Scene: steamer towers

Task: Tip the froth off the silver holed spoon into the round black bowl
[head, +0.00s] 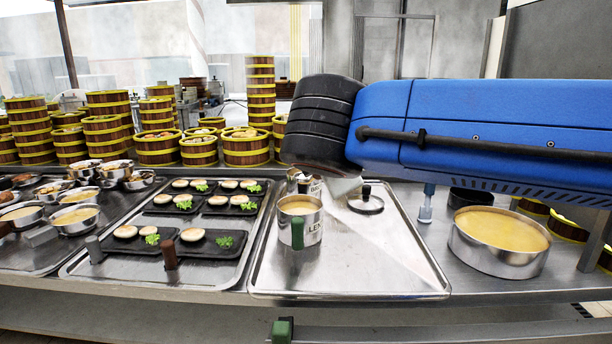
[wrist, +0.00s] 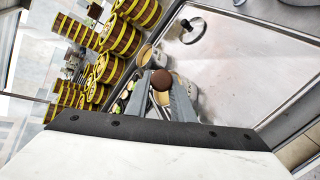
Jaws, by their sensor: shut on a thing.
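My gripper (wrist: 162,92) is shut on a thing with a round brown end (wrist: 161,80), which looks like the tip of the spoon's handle. The silver holed bowl of the spoon and any froth are hidden in both views. In the head view my black wrist and blue arm come in from the right, over the back of the bare steel tray, and cover most of the gripper. A round black bowl (head: 470,198) stands at the right, behind the wide steel pot, partly hidden by my arm. My gripper is well left of it.
The wide steel pot (head: 500,242) holds yellow liquid. Bamboo steamers (head: 246,146) rise behind. The tray's front is clear.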

